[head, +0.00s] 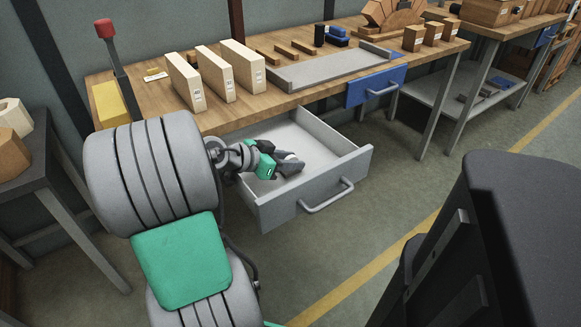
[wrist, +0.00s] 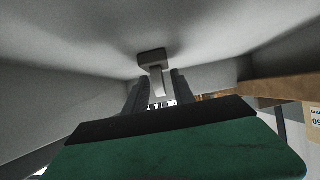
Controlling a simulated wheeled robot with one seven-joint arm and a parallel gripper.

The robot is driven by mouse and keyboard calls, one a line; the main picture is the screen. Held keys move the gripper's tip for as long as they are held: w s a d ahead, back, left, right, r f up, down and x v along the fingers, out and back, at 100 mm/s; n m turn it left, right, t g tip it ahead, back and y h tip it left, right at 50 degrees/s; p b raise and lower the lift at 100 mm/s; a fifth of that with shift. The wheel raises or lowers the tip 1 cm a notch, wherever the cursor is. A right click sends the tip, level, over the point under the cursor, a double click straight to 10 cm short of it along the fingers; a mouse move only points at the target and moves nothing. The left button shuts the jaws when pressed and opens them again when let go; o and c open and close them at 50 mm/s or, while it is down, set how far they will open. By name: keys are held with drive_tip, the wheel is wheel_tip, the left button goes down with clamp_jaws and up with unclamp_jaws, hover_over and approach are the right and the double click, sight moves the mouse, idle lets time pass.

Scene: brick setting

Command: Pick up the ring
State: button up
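My gripper (head: 290,163) reaches into the open grey drawer (head: 322,152) under the workbench. In the wrist view its two dark fingers (wrist: 160,88) stand apart, with the green gripper body below them. A small grey piece with a dark, squarish end (wrist: 152,57) shows between and just beyond the fingertips, against the pale drawer interior. It may be the ring, but its shape does not show clearly. I cannot tell whether the fingers touch it. In the head view no ring can be made out, and the gripper hides part of the drawer floor.
The drawer's front and side walls surround the gripper closely. On the workbench (head: 160,68) above stand several pale boxes (head: 243,68), a grey tray (head: 330,70) and a wooden arch (head: 393,14). A dark seat-like shape (head: 520,220) fills the lower right. The floor before the drawer is clear.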

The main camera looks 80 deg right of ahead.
clamp_jaws()
